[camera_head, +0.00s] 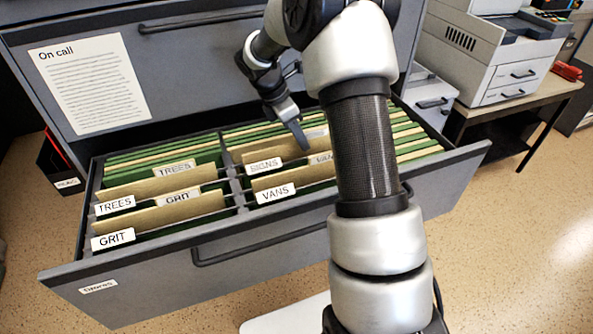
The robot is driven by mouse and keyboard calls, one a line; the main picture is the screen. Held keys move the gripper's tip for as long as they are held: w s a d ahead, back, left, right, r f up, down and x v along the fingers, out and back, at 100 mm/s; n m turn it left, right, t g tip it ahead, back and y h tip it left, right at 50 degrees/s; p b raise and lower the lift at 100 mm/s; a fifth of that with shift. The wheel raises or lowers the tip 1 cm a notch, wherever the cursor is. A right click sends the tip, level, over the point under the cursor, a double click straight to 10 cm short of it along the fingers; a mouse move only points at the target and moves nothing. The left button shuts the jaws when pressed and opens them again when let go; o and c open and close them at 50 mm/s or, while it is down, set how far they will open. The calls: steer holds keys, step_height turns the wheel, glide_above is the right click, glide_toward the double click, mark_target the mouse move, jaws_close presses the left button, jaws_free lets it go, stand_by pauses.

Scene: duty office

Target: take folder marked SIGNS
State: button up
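A tan folder with a white tab reading SIGNS (263,166) stands in the right-hand row of an open grey drawer (262,237). A folder tabbed VANS (275,193) stands in front of it. Another white tab (320,158) to the right is partly hidden by my arm, and I cannot read it fully. My gripper (296,132) points down over the right row, just right of and behind the SIGNS tab. Its fingertip is close to the tan folder tops; I cannot tell whether it touches. The gap between its fingers does not show clearly.
The left row holds folders tabbed TREES (115,204) and GRIT (113,239), two of each. A divider (236,185) separates the rows. Green hanging files fill the back. A printer (492,55) stands on a table at right. An "On call" sheet is on the cabinet (190,75).

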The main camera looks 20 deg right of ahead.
jaws_close()
stand_by(1.2)
steer(key=shift+r, duration=0.1)
